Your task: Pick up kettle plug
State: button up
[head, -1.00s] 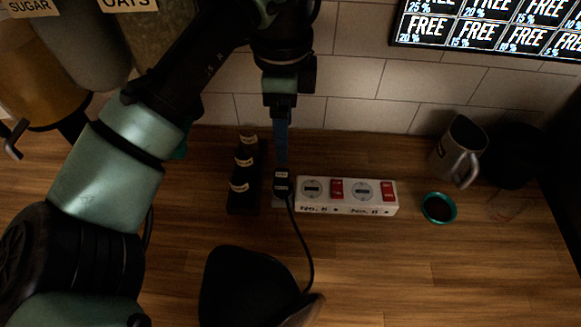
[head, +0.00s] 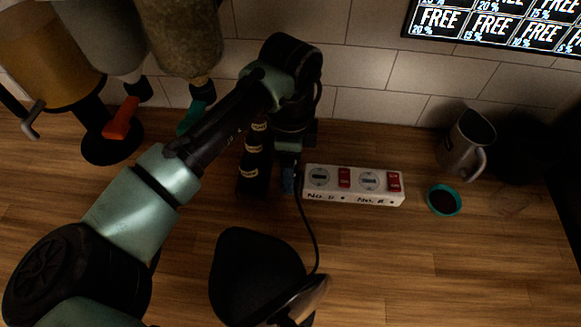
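The kettle plug is hidden behind my gripper, at the left end of the white power strip (head: 352,199). Its black cord (head: 310,232) comes out beside the fingers and runs down to the black kettle (head: 250,275) at the bottom. My gripper (head: 288,186) points down with its blue fingers low over the counter, just left of the strip. Only a small part of the fingers shows. I cannot tell whether they are open or closed around the plug.
A dark rack with small labelled bottles (head: 251,164) stands close left of my gripper. A metal pitcher (head: 463,147) and a teal bowl (head: 458,201) are at the right. Dispensers (head: 180,35) hang at the upper left. The front right counter is clear.

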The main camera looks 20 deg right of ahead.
grip_shut()
dwell(0.3)
dwell(0.3)
jog(key=shift+r+p, duration=0.75)
jog(key=shift+r, duration=0.05)
notch_tip(320, 180, up, 6)
jog(key=p, duration=0.6)
jog(key=shift+d+r, duration=0.1)
jog(key=shift+r, duration=0.05)
jog(key=s+d+p, duration=0.5)
jog(key=s+d, duration=0.6)
jog(key=d, duration=0.3)
jog(key=shift+f, duration=0.45)
jog(key=shift+s, duration=0.1)
